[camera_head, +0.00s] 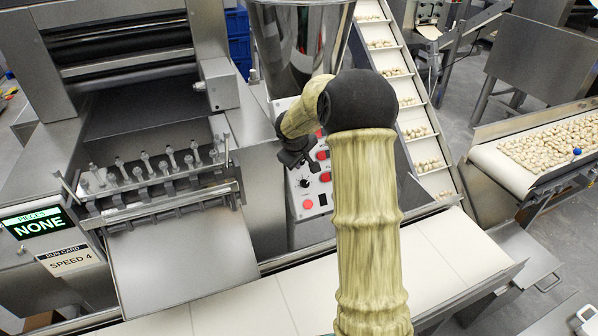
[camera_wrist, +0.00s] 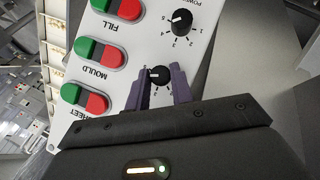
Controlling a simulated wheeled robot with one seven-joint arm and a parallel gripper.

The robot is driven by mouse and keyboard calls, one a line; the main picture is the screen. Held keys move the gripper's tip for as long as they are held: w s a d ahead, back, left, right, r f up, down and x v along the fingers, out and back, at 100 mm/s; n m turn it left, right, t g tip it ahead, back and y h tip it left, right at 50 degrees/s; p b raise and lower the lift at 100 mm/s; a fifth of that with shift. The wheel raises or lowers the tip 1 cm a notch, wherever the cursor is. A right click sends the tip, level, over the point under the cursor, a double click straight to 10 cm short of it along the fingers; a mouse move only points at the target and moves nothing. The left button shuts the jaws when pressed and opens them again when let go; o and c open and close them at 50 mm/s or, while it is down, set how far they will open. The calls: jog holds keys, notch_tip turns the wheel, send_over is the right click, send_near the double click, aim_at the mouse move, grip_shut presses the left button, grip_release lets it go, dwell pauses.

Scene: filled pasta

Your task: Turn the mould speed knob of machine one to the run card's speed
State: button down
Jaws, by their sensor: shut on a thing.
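My gripper (camera_wrist: 161,74) has its two purple fingers shut on a small black knob (camera_wrist: 157,77) on the white control panel (camera_wrist: 219,62). The knob's white mark points roughly left in the wrist view; the number beside it is too small to read surely, and its name is hidden. A second black knob (camera_wrist: 181,23), with a numbered scale, stands free above it. In the head view my gripper (camera_head: 296,158) is at the panel (camera_head: 296,212), with its fingertips hidden. The run card (camera_head: 70,259) reads SPEED 4.
Green and red button pairs labelled FILL (camera_wrist: 118,8) and MOULD (camera_wrist: 99,53) line the panel near my fingers. A third pair (camera_wrist: 84,98) is partly hidden. A display (camera_head: 37,223) reads PIECES NONE. A steel hopper (camera_head: 300,40) stands behind my arm, and a pale conveyor (camera_head: 235,308) runs in front.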

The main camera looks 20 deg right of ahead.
jog(key=n+h+b, duration=0.1)
jog(key=b, duration=0.1)
jog(key=shift+a+f+b, duration=0.15)
jog(key=shift+f+b, duration=0.05)
jog(key=shift+b, duration=0.15)
jog(key=shift+w+a+r+n+t+b, duration=0.15)
jog(key=shift+n+t+b, duration=0.15)
jog(key=shift+n+b, duration=0.15)
jog(key=shift+r, duration=0.1)
jog(key=shift+a, duration=0.1)
